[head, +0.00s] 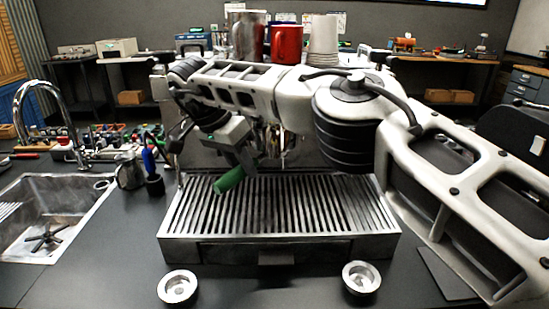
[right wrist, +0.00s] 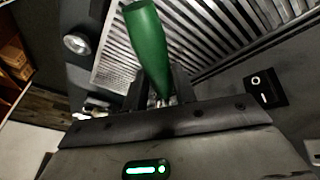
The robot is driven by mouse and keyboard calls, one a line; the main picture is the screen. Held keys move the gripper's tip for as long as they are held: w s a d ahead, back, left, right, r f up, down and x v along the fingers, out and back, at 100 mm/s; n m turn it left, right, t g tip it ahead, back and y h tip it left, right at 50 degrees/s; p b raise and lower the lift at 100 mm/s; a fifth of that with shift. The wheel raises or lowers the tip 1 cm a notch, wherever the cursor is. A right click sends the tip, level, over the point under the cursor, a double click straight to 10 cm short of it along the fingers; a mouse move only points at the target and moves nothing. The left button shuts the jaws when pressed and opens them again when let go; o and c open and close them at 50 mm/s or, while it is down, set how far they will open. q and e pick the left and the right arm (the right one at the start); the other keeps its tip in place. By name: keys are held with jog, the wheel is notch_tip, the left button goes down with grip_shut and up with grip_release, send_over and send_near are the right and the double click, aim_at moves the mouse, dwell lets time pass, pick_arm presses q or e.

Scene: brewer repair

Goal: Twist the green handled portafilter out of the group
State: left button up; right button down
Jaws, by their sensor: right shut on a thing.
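The green portafilter handle (head: 229,180) shows in front of the espresso machine, above the left part of the slatted drip tray (head: 280,246). It slants down and to the left, toward the viewer. My right gripper (head: 246,160) is shut on the portafilter near the base of this handle. In the right wrist view the green handle (right wrist: 148,42) sticks out past my fingers (right wrist: 160,92), with a bit of metal between them. My right arm hides the group and the portafilter's head, so I cannot tell how it sits there. My left gripper is not in view.
Two round metal baskets, left (head: 177,287) and right (head: 361,278), stand on the dark counter before the tray. A steel pitcher (head: 129,172) and a sink (head: 50,212) are at the left. A red mug (head: 287,44) and stacked cups (head: 323,38) stand atop the machine.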

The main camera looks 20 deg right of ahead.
jog(key=shift+f, duration=0.75)
dwell(1.2)
dwell(0.8)
jog(key=s+a, duration=0.7)
jog(key=a, duration=0.4)
dwell(0.8)
